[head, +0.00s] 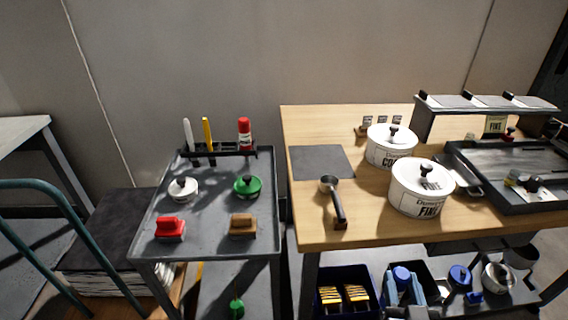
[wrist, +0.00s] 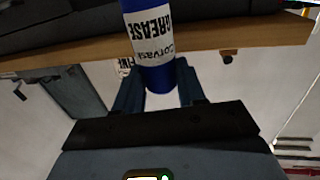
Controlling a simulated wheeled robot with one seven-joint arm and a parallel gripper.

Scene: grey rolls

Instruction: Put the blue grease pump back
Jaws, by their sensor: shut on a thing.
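The blue grease pump (wrist: 148,32) shows in the wrist view as a blue cylinder with a white label reading GREASE, upside down in the picture. My gripper (wrist: 158,82) is shut on its lower part, one finger on each side. The top of the pump is cut off by the picture edge. My gripper does not show in the head view. A dark rack (head: 222,156) on the back edge of the grey trolley (head: 214,200) has a white tube (head: 188,132), a yellow tube (head: 208,134) and a red tube (head: 245,133), with a gap between yellow and red.
White and green lidded pots (head: 184,190), a red brush (head: 170,229) and a brown brush (head: 242,226) sit on the trolley. The wooden table (head: 270,37) edge also shows in the wrist view.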

